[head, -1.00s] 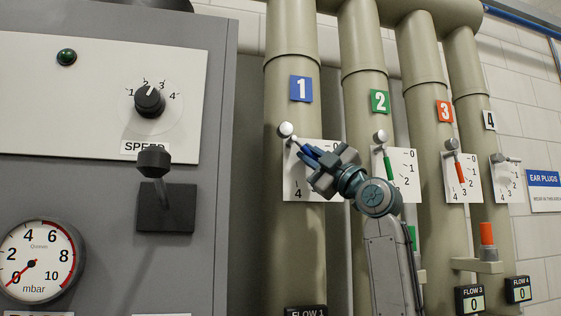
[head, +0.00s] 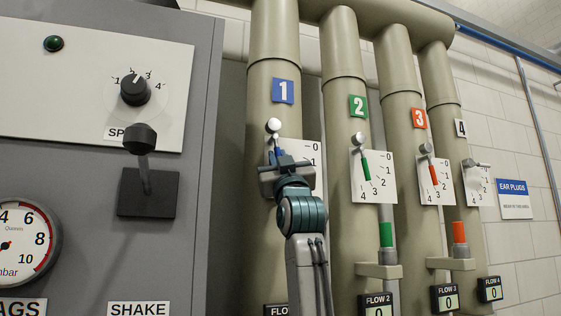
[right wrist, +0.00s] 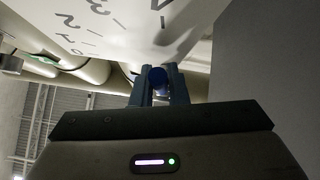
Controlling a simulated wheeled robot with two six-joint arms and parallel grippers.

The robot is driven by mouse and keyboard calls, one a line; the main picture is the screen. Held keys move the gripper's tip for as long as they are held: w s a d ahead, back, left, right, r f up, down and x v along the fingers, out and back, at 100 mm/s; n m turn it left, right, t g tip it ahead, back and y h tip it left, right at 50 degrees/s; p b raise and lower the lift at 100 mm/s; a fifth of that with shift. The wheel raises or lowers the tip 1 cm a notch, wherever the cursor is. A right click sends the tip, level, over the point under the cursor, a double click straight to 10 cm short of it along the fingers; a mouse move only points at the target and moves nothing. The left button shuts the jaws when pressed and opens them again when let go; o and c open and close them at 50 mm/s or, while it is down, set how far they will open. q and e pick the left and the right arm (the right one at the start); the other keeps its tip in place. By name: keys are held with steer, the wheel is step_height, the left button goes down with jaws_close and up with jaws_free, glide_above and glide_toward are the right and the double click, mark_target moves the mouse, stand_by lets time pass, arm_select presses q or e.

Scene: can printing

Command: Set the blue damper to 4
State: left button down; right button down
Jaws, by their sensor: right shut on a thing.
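The blue damper's round pivot (head: 273,126) is on the pipe with the blue "1" sign. Its lever points steeply down, slightly right, across a white scale plate (head: 307,155); the "0" shows at the plate's upper right. My right gripper (head: 279,158) is shut on the blue handle, below the pivot, and covers the plate's lower left. In the right wrist view the blue handle end (right wrist: 157,75) sits between both fingers. The plate's numbers (right wrist: 95,8) show there at the top, with the highest mark above the handle. The exact reading is unclear. My left gripper is not in view.
The green damper (head: 366,167), red damper (head: 433,174) and damper 4 (head: 478,163) are to the right. A grey cabinet with a speed knob (head: 135,90) and a black lever (head: 141,140) stands close on the left. Flow displays (head: 376,306) are below.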

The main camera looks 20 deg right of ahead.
steer(key=shift+w+f+m+h, duration=0.15)
steer(key=shift+f+m+h, duration=0.1)
steer(key=shift+m+h, duration=0.05)
steer(key=c, duration=1.6)
jaws_free()
steer(key=shift+o, duration=0.8)
steer(key=shift+r, duration=0.1)
steer(key=shift+s+f, duration=0.3)
steer(key=shift+s, duration=0.1)
steer(key=b+v, duration=0.5)
steer(key=v, duration=0.5)
